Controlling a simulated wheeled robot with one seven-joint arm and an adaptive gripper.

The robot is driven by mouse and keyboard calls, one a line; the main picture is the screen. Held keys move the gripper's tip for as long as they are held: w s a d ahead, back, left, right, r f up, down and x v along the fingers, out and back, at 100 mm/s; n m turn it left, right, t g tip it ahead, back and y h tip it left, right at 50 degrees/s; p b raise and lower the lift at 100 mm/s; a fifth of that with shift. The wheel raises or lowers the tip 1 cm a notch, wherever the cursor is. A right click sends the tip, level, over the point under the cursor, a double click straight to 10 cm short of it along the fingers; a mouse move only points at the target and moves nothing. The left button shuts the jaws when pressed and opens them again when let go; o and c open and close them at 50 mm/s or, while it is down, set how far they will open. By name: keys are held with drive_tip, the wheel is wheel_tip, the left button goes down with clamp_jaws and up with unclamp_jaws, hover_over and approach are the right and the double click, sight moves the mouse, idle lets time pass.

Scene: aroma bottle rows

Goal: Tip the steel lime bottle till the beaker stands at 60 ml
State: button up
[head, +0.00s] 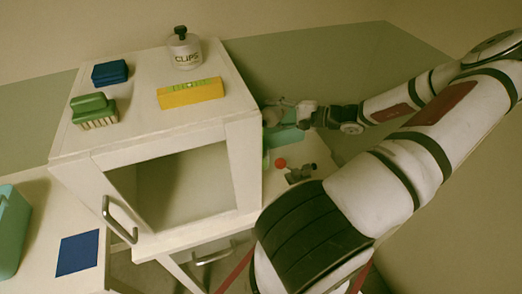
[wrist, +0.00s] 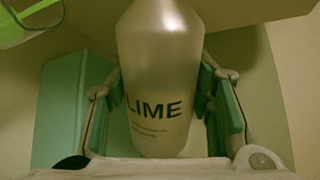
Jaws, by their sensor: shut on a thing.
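The steel lime bottle (wrist: 160,75), a pale metallic cylinder with a dark LIME label, fills the middle of the wrist view. My gripper (wrist: 165,108) is shut on it, with a teal-padded finger on each side. A clear, bright-green-edged vessel, perhaps the beaker (wrist: 20,22), shows only in part at the top left corner of the wrist view. No level or marks can be read on it. In the head view my gripper (head: 276,113) is small beside the cabinet's right wall, and the bottle there is mostly hidden.
A white cabinet (head: 75,148) with an open front stands left of my arm. A clips jar (head: 185,52), yellow level (head: 190,93), green brush (head: 94,110) and blue block (head: 110,72) sit on top. A red-knobbed fitting (head: 298,174) lies right of it. A teal block (wrist: 62,105) is close beside my gripper.

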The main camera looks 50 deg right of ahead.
sight(278, 110)
drive_tip(key=shift+a+n+b, duration=0.2)
drive_tip(key=shift+n+b, duration=0.1)
drive_tip(key=shift+n, duration=0.2)
idle(2.1)
idle(0.3)
drive_tip(key=shift+m+p, duration=0.7)
drive_tip(key=shift+p, duration=0.05)
drive_tip(key=shift+d+f+m+y, duration=0.2)
drive_tip(key=shift+m+y, duration=0.1)
drive_tip(key=shift+m, duration=0.2)
drive_tip(key=shift+p, duration=0.3)
drive_tip(key=shift+s+a+r+m+y+p, duration=0.15)
drive_tip(key=shift+a+r+m+y+p, duration=0.25)
drive_tip(key=shift+r+m+p, duration=0.6)
drive_tip(key=m+p, duration=0.1)
drive_tip(key=r+m+p, duration=0.1)
drive_tip(key=shift+a+m+y, duration=0.3)
drive_tip(key=shift+a+y, duration=0.05)
drive_tip(key=shift+y, duration=0.05)
